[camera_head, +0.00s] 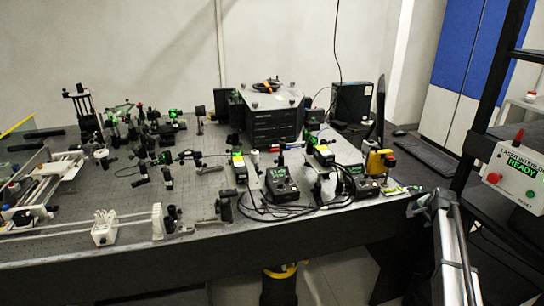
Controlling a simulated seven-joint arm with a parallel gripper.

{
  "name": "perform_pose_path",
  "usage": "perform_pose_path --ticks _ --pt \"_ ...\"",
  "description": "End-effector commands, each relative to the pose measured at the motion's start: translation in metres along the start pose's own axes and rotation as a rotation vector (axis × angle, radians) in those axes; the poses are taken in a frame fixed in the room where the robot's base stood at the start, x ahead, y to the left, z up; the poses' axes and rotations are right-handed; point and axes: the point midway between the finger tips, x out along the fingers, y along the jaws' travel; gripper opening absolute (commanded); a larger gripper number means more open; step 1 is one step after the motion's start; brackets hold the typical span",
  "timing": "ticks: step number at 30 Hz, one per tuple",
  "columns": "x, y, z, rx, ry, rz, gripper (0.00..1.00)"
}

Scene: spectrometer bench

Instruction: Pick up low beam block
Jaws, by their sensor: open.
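I cannot tell for sure which of the small dark parts on the optical table (80,210) is the low beam block. A dark upright part (225,207) stands near the table's front edge, left of centre. Several short black posts and mounts stand behind it and to its left, too small to tell apart. A long grey, link-like shape rises from the bottom right to the table's front right corner. I cannot make out gripper jaws anywhere in this view, and nothing is seen held.
Black boxes with green displays (281,184) and loose cables (255,208) crowd the front right of the table. A large dark housing (272,118) stands at the back. A yellow device (378,162) is near the right edge. A control box reading READY (516,178) hangs far right.

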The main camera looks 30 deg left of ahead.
Motion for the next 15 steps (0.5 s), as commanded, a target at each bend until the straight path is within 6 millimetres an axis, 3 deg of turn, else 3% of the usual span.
perform_pose_path --ticks 1,6,15 --pt "-0.014 -0.023 -0.016 -0.006 0.028 -0.021 0.7" --pt "-0.066 -0.087 -0.06 -0.029 0.12 -0.082 0.7" --pt "-0.18 -0.2 -0.119 -0.09 0.279 -0.187 0.7"
